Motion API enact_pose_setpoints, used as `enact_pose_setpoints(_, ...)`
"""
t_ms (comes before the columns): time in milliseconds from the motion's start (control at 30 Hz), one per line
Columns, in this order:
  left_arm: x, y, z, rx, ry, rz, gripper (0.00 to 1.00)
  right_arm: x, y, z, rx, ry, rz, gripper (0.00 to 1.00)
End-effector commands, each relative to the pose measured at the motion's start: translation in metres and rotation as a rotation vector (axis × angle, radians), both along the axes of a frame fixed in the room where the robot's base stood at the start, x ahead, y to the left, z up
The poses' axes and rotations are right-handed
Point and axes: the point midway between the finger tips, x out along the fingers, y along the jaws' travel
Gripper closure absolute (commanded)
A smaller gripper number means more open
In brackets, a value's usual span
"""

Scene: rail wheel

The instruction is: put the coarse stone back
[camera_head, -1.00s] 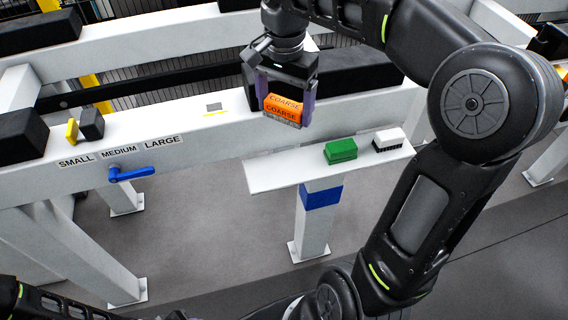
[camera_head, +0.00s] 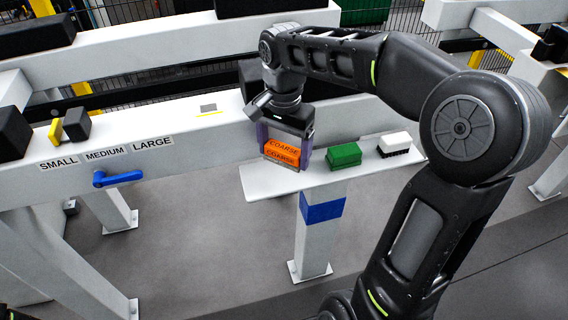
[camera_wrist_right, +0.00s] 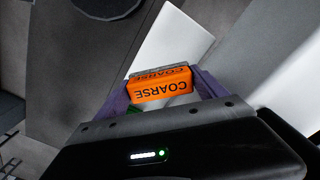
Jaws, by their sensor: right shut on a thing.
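The coarse stone is an orange block marked COARSE (camera_head: 282,152). My right gripper (camera_head: 284,150) is shut on it, with a purple finger on each side. The stone is over the left part of the white shelf (camera_head: 262,184), left of the green block; I cannot tell whether it touches the shelf. In the right wrist view the stone (camera_wrist_right: 160,86) sits between the purple fingers, with the pale shelf (camera_wrist_right: 172,42) beyond it. My left gripper is not in view.
A green block (camera_head: 344,155) and a white brush with dark bristles (camera_head: 394,144) stand on the shelf to the right. The rail beam with SMALL, MEDIUM, LARGE labels (camera_head: 105,153) and a blue lever (camera_head: 118,178) is at left. Black blocks sit on the beams.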

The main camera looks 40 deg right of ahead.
Motion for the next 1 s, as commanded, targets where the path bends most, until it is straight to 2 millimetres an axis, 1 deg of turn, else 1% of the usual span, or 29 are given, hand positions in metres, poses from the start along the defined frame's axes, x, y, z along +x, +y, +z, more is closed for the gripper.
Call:
enact_pose_setpoints(67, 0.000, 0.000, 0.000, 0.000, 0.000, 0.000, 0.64, 0.000, 0.000, -0.005, 0.000, 0.001, 0.000, 0.77)
enact_pose_setpoints(333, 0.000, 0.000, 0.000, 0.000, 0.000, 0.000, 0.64, -0.001, 0.000, -0.042, 0.001, 0.003, -0.001, 0.77)
enact_pose_setpoints(400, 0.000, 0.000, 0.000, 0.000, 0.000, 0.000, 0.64, 0.000, 0.000, -0.044, 0.001, 0.000, -0.001, 0.77)
enact_pose_setpoints(633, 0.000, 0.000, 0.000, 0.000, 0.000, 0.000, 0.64, 0.000, 0.000, -0.045, 0.000, -0.001, 0.000, 0.77)
enact_pose_setpoints(767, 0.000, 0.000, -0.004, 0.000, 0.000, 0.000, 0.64, 0.000, 0.000, -0.049, 0.000, -0.001, 0.000, 0.77)
enact_pose_setpoints(800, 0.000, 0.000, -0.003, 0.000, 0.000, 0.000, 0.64, 0.000, 0.000, -0.048, 0.000, 0.000, 0.000, 0.16)
enact_pose_setpoints(900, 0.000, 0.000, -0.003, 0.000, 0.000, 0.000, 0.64, 0.000, 0.000, -0.048, 0.000, 0.000, 0.000, 0.10)
enact_pose_setpoints(1000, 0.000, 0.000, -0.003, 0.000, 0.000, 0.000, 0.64, 0.000, 0.000, -0.048, 0.000, 0.000, 0.000, 0.10)
